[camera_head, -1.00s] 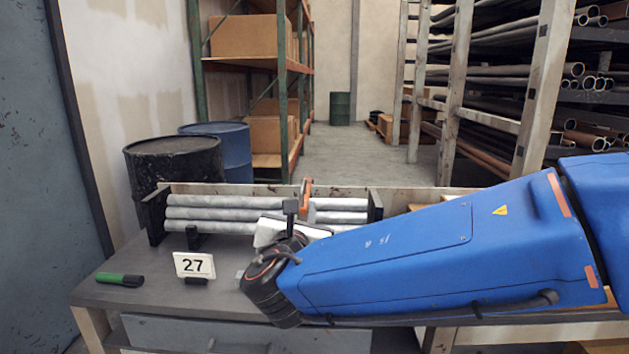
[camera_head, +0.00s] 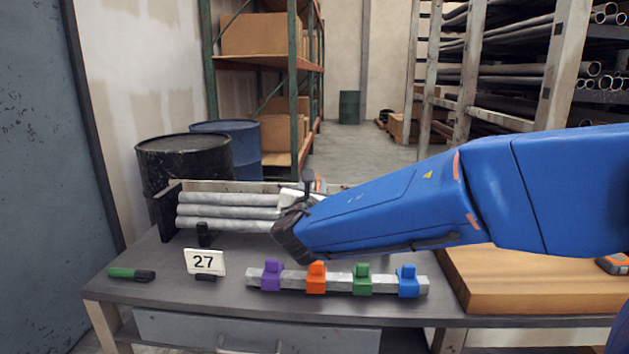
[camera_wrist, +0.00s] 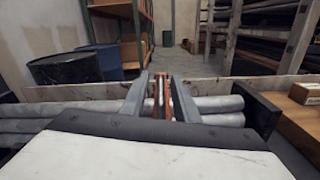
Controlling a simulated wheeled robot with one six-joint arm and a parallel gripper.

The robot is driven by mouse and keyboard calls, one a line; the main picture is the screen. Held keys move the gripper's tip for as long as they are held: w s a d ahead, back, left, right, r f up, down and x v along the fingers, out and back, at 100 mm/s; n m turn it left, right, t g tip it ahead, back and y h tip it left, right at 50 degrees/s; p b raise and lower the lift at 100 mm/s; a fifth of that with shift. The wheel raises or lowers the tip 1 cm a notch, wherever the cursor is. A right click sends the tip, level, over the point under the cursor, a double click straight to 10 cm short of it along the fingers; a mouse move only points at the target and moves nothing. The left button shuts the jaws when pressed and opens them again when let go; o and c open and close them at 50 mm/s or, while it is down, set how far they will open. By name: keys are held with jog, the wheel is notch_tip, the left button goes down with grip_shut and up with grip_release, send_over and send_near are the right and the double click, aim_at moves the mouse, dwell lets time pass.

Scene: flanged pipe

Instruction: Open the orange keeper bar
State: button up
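An orange keeper bar (camera_wrist: 162,100) stands in front of the grey pipes, in the middle of the wrist view. The two grey fingers of my gripper (camera_wrist: 160,82) are on either side of it. They look apart, with a gap beside the bar, so I see no clear grip. In the head view only a small piece of the orange bar (camera_head: 319,184) shows behind my gripper (camera_head: 310,178); my wrist and arm hide the rest. Whatever the bar closes over is not clearly visible.
The stacked grey pipes (camera_head: 230,213) lie in a dark-ended rack on the bench (camera_head: 180,290). In front are a rail (camera_head: 340,281) with purple, orange, green and blue clips, a "27" card (camera_head: 205,262) and a green marker (camera_head: 130,274). A wooden block (camera_head: 540,285) sits at right.

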jog(key=shift+w+d, duration=0.1)
jog(key=shift+w, duration=1.8)
grip_shut()
